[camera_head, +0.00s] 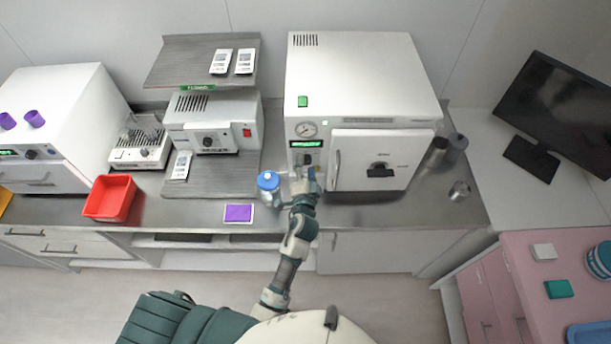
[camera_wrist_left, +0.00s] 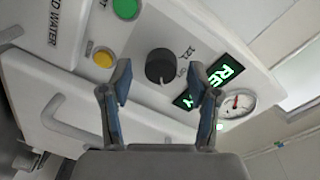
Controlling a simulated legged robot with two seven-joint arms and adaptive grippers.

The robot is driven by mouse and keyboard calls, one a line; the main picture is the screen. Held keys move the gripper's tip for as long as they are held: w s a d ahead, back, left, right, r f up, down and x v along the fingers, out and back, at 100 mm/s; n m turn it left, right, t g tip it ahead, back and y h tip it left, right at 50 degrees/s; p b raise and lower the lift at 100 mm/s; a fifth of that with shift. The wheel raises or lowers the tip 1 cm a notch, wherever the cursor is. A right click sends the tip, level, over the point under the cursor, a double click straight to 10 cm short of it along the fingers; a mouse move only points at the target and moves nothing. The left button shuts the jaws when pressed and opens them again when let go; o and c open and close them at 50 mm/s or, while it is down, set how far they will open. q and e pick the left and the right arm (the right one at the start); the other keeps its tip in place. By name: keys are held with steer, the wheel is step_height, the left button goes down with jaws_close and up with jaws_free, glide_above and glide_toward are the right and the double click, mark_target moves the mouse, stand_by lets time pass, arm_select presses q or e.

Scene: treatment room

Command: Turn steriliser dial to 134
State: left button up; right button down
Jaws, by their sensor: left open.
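The steriliser (camera_head: 362,85) is the large white box with a closed door in the head view. Its dial (camera_wrist_left: 159,66) is a round black knob on the front panel in the left wrist view, with small print beside it that looks like 121. In the head view my gripper mostly hides the dial area. My left gripper (camera_head: 305,182) is in front of the panel, below the green display (camera_head: 306,143). In the left wrist view, its open fingers (camera_wrist_left: 166,88) are on either side of the dial, with visible space between; contact cannot be told.
A yellow button (camera_wrist_left: 103,59), a green button (camera_wrist_left: 126,8) and a pressure gauge (camera_wrist_left: 237,104) are near the dial. A blue-capped bottle (camera_head: 269,186) stands left of my gripper. The door handle (camera_head: 336,170) is close on its right.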

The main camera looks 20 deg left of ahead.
arm_select(q)
steer(key=v, duration=1.1)
steer(key=shift+d, duration=0.1)
